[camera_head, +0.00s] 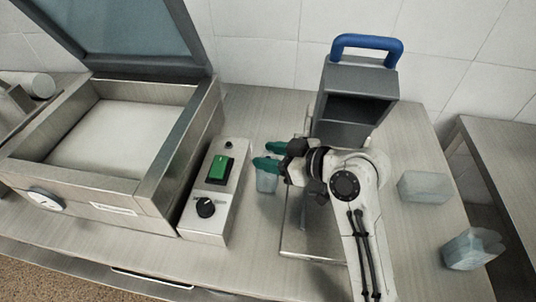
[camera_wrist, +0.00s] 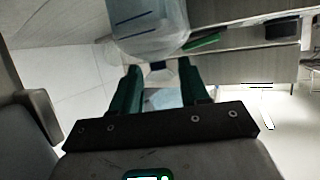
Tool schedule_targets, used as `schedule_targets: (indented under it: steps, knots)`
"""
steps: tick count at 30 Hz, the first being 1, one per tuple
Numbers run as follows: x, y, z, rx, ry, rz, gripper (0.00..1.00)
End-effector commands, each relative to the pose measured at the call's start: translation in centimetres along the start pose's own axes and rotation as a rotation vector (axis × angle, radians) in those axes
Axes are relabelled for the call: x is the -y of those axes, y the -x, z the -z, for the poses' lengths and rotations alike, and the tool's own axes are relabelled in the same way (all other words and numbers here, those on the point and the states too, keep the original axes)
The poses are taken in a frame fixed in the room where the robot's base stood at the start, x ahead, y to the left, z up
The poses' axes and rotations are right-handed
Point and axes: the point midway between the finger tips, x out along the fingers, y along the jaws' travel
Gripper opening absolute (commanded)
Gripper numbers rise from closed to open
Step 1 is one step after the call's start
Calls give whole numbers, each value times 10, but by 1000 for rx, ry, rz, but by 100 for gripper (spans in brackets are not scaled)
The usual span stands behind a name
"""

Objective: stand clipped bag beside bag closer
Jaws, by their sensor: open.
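My gripper (camera_head: 268,155) has two dark green fingers, spread apart, just right of the control box. A pale blue translucent bag (camera_head: 266,181) stands just below and beside the fingers, partly hidden by them. In the wrist view a clear bag with dark blue lines (camera_wrist: 148,28) lies beyond the fingertips of my gripper (camera_wrist: 158,78). A dark grey box with a blue handle (camera_head: 350,82) stands at the back, behind my arm. I cannot tell which device is the bag closer.
A steel machine with an open lid (camera_head: 152,190) fills the left of the counter. A control box (camera_head: 208,222) has a green switch and black knob. Bluish bags lie at right, one farther back (camera_head: 425,187) and one nearer (camera_head: 470,249). A metal plate (camera_head: 306,238) lies under my arm.

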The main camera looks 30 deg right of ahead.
Motion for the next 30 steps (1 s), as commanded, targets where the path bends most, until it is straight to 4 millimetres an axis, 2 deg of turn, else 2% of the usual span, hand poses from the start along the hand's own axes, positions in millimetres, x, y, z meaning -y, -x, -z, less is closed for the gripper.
schedule_targets:
  steps: [9, 15, 21, 30]
  knots:
    - [-1, 63, -1, 0, 0, -4, 45]
    - [-1, 96, 0, -1, 0, -3, 45]
    - [0, 111, -1, 1, 0, -1, 45]
    - [0, 112, -1, 2, 1, 0, 45]
